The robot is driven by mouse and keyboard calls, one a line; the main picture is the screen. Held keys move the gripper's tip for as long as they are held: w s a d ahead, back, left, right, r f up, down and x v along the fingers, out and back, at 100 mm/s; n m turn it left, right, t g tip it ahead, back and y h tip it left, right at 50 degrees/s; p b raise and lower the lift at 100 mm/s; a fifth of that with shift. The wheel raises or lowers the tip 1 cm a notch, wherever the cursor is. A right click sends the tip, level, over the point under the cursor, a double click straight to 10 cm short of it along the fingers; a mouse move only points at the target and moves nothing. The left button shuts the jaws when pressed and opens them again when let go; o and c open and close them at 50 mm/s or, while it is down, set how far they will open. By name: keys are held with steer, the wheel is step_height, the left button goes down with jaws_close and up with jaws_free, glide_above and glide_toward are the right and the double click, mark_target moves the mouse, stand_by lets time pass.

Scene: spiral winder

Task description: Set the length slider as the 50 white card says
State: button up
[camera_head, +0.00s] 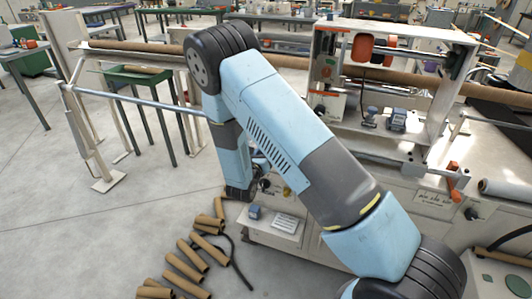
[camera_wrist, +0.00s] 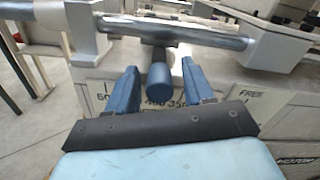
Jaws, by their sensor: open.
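In the wrist view my gripper (camera_wrist: 158,67) is open, with one blue finger on each side of a dark blue round knob (camera_wrist: 158,77). Gaps show between the knob and both fingers. A dark clamp-like part joins the knob to a steel bar (camera_wrist: 205,38), and looks like the slider. A white card (camera_wrist: 96,97) with what looks like "50" is on the white panel below the bar, left of the knob, partly hidden by the left finger. In the head view my own arm hides the knob and gripper.
White brackets (camera_wrist: 88,40) hold the bar. In the head view, cardboard tubes (camera_head: 184,266) lie on the floor, and a white machine frame (camera_head: 440,95) stands at right.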

steer(key=v, duration=1.3)
steer(key=shift+s+a, duration=0.2)
steer(key=shift+s, duration=0.1)
steer(key=shift+d, duration=0.1)
steer(key=s+d+r+m+g+h, duration=0.2)
steer(key=s+d+r+m+g, duration=0.1)
steer(key=d+r+m+g, duration=0.55)
steer(key=s+d+r+m+g+h, duration=0.25)
steer(key=d+r+m+g, duration=0.25)
steer(key=d+r+m, duration=0.65)
steer(key=s+d+r+m+t+y, duration=0.1)
steer(key=s+d+r+m+y, duration=0.1)
steer(key=s+r+m+y, duration=0.4)
steer(key=s+d+r+m+t+y, duration=0.1)
steer(key=s+d+r+m+y, duration=0.1)
steer(key=s+r+m+y, duration=0.4)
steer(key=shift+s+d+r+m+t, duration=0.35)
steer(key=shift+s+r+m, duration=0.95)
steer(key=shift+s+r, duration=1.5)
steer(key=shift+s+f, duration=0.6)
steer(key=shift+f, duration=0.05)
